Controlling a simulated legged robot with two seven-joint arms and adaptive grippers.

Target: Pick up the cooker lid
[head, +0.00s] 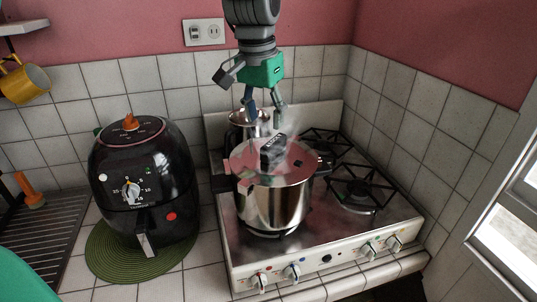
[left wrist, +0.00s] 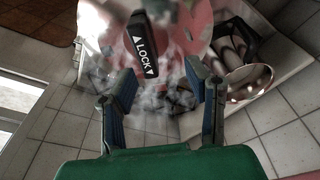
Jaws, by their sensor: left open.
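The cooker lid (head: 299,160) is reddish and sits on a shiny steel pot (head: 272,205) on the stove. Its black handle (head: 272,150) stands up in the middle. In the left wrist view the handle (left wrist: 145,47) reads "LOCK" and shows beyond the fingertips, left of centre. My left gripper (head: 266,103) has a green body and points down from above. Its fingers (left wrist: 162,75) are apart and empty, with the fingertips above the handle and not around it. Steam blurs the area around the lid and handle. My right gripper is not in view.
A black air fryer (head: 150,185) stands on a green round mat (head: 105,262) to the left. A smaller steel pot (head: 240,134) is behind the cooker. The right burners (head: 358,190) are empty. A tiled wall (head: 180,100) closes the back; a yellow mug (head: 25,82) hangs far left.

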